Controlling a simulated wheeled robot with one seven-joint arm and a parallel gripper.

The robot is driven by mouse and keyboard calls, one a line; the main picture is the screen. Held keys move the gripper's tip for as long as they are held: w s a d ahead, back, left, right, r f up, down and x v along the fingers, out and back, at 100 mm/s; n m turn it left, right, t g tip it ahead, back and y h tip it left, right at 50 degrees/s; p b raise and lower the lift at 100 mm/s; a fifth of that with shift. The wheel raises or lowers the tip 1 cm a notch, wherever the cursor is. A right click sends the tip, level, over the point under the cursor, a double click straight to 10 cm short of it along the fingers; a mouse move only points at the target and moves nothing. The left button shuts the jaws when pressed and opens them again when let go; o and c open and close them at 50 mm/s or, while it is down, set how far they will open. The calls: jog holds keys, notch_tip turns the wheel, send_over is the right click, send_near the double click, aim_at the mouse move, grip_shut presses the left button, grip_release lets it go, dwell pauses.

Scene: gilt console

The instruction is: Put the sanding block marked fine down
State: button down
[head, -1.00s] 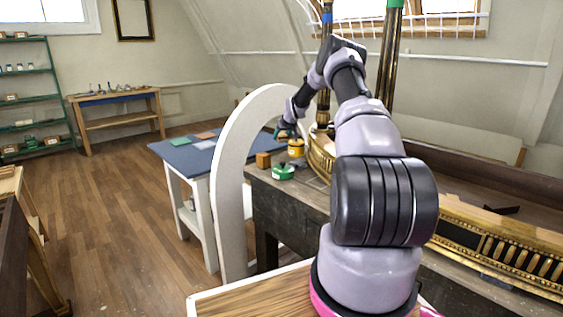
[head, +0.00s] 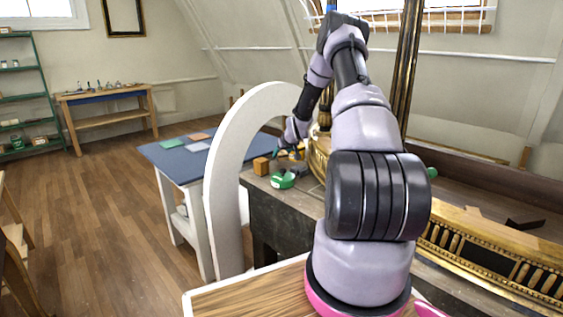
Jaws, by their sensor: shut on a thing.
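My gripper (head: 281,152) is small and far off at the end of my arm, low over the near end of the dark workbench (head: 290,207). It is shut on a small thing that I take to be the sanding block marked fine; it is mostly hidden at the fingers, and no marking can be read. An orange-brown block (head: 261,166) sits on the bench just left of and below the gripper. A green round item (head: 283,180) lies in front of it.
A white arched piece (head: 222,180) stands between the bench and a blue-topped table (head: 165,157) carrying green (head: 172,143), orange (head: 198,136) and grey flat pieces. Gilt console parts (head: 490,250) lie along the bench's right. Open floor is at left.

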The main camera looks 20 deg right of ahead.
aim_at(282, 160)
jog(key=shift+f, duration=1.75)
jog(key=shift+f, duration=0.1)
jog(key=shift+c, duration=0.6)
grip_release()
